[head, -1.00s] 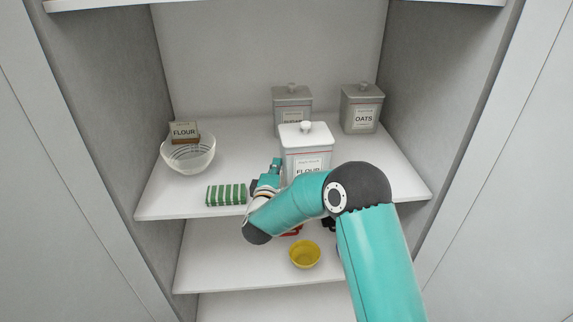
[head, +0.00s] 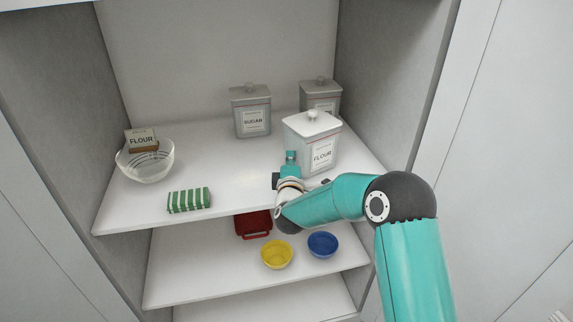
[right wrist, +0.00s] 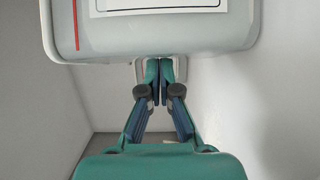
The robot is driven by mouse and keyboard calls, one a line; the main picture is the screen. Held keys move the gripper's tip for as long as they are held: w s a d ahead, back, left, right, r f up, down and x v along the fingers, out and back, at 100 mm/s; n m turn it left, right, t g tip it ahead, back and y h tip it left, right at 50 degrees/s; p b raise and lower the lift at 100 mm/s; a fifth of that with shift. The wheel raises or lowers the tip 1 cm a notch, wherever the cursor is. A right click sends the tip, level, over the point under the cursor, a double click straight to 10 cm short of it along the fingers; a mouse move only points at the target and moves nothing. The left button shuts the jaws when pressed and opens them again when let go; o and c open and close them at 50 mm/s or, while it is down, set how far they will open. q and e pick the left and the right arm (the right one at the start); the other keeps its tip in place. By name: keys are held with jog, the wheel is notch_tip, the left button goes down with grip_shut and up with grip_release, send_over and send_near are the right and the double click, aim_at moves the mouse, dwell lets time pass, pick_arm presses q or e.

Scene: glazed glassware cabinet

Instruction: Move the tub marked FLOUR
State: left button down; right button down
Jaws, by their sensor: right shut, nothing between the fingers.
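The white FLOUR tub (head: 312,145) with a knobbed lid stands upright at the right of the upper shelf. It partly covers the grey tub behind it. My right gripper (head: 291,157) is shut and empty, close by the tub's left side. In the right wrist view, the shut fingertips (right wrist: 160,72) are in front of a pale object, and the FLOUR tub (right wrist: 225,32) fills the top of the picture. I cannot tell whether the fingers touch it. My left gripper is not in view.
The SUGAR tub (head: 252,112) and another grey tub (head: 320,92) stand at the back. A glass bowl (head: 140,168) with a brown FLOUR box (head: 141,139) and a green striped item (head: 188,200) are left. Below are yellow (head: 277,255) and blue (head: 323,244) bowls and a red item (head: 253,226).

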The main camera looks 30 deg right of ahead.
aim_at(301, 159)
jog(key=d, duration=0.3)
jog(key=shift+s+d, duration=0.1)
jog(key=shift+s, duration=0.25)
